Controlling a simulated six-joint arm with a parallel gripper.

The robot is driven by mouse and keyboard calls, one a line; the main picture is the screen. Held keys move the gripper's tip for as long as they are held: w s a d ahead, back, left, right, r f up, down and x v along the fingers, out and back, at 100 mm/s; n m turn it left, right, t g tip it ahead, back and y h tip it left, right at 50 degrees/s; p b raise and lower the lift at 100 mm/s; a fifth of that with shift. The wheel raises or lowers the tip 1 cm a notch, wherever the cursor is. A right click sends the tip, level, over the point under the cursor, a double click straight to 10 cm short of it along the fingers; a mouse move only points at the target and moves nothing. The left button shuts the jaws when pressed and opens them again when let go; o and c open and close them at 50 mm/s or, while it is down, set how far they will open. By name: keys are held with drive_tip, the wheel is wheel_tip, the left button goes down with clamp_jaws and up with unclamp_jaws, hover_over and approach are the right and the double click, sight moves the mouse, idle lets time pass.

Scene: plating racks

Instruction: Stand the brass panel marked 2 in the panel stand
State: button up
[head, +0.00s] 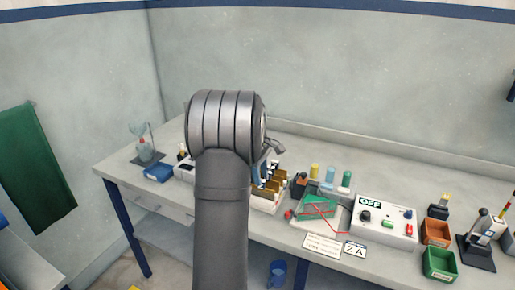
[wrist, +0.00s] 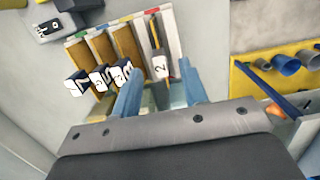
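The brass panel marked 2 (wrist: 156,40) stands in a slot of a pale rack (wrist: 176,40), its white tag facing my gripper in the wrist view. My gripper (wrist: 158,88) is open, its two light blue fingers spread to either side of that tag. I see no clear contact. Several other brass panels (wrist: 100,44) with white number tags stand to the left in the same rack. In the head view the rack (head: 264,206) is partly behind my arm, and my gripper is mostly hidden. I cannot tell which thing is the panel stand.
A grey block with dark marks (wrist: 58,26) lies left of the rack. In the head view, a control box marked OFF (head: 384,222), an orange bin (head: 437,234) and a green bin (head: 440,264) stand right.

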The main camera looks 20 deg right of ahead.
sight(262, 187)
wheel_tip(262, 187, up, 12)
drive_tip(key=w+a, duration=0.1)
drive_tip(key=shift+f, duration=0.15)
idle(0.4)
drive_tip(key=f, duration=0.5)
drive_tip(key=s+d+f, duration=0.1)
drive_tip(key=f, duration=1.1)
drive_tip(key=shift+s+d+f, duration=0.15)
drive_tip(key=shift+s+d, duration=0.1)
drive_tip(key=shift+r, duration=0.25)
